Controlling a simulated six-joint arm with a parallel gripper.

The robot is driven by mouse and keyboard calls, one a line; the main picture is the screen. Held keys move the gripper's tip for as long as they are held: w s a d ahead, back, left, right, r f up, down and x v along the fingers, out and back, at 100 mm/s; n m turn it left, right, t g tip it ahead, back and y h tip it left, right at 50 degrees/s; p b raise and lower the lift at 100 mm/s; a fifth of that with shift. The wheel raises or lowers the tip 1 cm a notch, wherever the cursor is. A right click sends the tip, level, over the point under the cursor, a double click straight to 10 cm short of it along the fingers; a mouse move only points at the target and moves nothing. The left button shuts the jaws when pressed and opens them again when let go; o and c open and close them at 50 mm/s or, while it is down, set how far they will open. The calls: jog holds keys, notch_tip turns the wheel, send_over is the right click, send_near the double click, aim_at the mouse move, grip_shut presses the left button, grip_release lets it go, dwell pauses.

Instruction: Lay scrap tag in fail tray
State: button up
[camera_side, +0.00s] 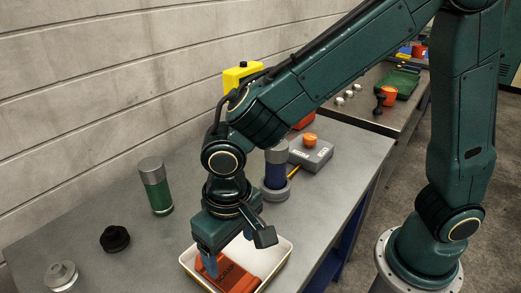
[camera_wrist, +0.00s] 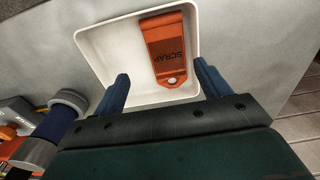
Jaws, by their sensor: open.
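The orange scrap tag (camera_side: 238,277), marked SCRAP, lies in a white tray (camera_side: 283,262) at the bottom of the side view. In the wrist view the tag (camera_wrist: 167,48) lies lengthwise toward the right of the tray (camera_wrist: 107,55), its far end close to the far wall. No label on the tray shows. My gripper (camera_side: 212,266) is over the tray, beside the tag's left end in the side view. In the wrist view its two blue fingers (camera_wrist: 161,76) stand apart with the tag's near end between them, and nothing is gripped. I cannot tell whether a finger touches the tag.
A green cylinder (camera_side: 157,187), a black knob (camera_side: 115,239) and a metal part (camera_side: 61,275) stand on the bench at left. A blue cylinder (camera_side: 276,168) and a grey box with an orange button (camera_side: 310,151) stand behind my gripper. A wall runs along the back.

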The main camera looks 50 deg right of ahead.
notch_tip(320, 180, up, 6)
dwell(0.4)
jog(key=shift+s+r, duration=0.1)
dwell(0.4)
jog(key=s+d+r+t, duration=0.1)
jog(key=d+r, duration=0.2)
jog(key=d, duration=0.4)
jog(key=s+d+r+t, duration=0.1)
jog(key=d+r, duration=0.3)
jog(key=d, duration=0.2)
jog(key=s+d+r+t, duration=0.1)
jog(key=s+d+t, duration=0.2)
jog(key=s+d, duration=0.5)
jog(key=d, duration=0.3)
jog(key=shift+s, duration=0.15)
